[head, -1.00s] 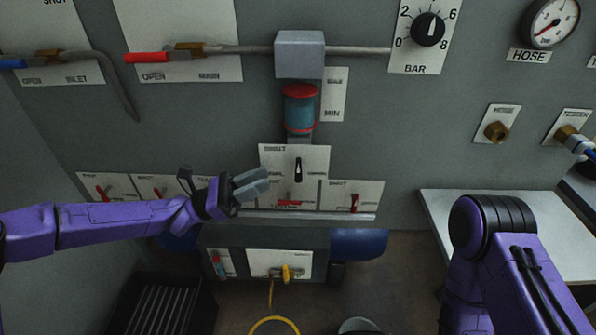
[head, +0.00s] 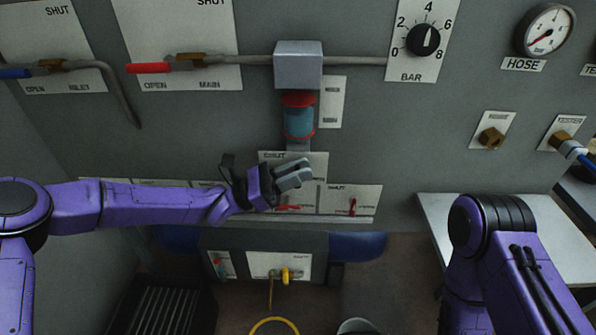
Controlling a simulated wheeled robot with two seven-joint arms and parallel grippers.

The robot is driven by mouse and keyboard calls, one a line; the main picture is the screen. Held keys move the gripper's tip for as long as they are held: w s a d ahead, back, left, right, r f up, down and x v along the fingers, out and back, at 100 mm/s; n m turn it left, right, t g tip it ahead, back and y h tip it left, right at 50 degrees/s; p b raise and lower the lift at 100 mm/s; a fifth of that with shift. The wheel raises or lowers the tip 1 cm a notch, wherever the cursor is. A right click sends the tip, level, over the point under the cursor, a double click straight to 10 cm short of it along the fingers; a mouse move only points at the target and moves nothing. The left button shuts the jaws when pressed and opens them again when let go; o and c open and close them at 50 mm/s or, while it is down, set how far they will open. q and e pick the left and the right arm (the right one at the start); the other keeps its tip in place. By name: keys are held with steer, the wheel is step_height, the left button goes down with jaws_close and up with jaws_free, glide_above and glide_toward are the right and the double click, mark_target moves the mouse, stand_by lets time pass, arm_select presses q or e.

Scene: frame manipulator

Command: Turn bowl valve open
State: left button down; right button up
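My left gripper (head: 294,175) is in front of the white plate (head: 320,160) marked SHUT, below the clear blue bowl (head: 299,122) with its red rings. The gripper hides the black lever on this plate, so its position and any contact cannot be seen. The two grey fingers look close together, but this angle does not show whether they are open or shut. A red lever (head: 287,207) lies nearly level just below the gripper. Another red lever (head: 352,206) stands upright to its right. My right arm shows at the lower right; its gripper is out of view.
A grey block (head: 298,65) and pipe cross above the bowl. A red-handled main valve (head: 150,68) and a BAR knob (head: 423,39) are higher up. A ledge (head: 250,218) runs below the levers. A white table (head: 480,230) stands at the right.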

arm_select(q)
steer(key=y+p, duration=0.3)
steer(key=shift+d+r+m, duration=0.2)
steer(key=shift+r+m, duration=0.05)
steer(key=shift+m, duration=0.15)
steer(key=g+y+p, duration=0.1)
steer(key=y+p, duration=0.1)
steer(key=p, duration=0.1)
steer(key=shift+d, duration=0.15)
steer(key=shift+f+m+y+p, duration=0.3)
steer(key=shift+f+y+p, duration=0.1)
steer(key=shift+y+p, duration=0.5)
steer(key=c, duration=1.4)
jaws_free()
steer(key=shift+d, duration=0.1)
steer(key=shift+o, duration=0.2)
steer(key=v, duration=1)
steer(key=shift+a+b, duration=0.25)
steer(key=shift+b, duration=0.05)
steer(key=shift+w, duration=0.1)
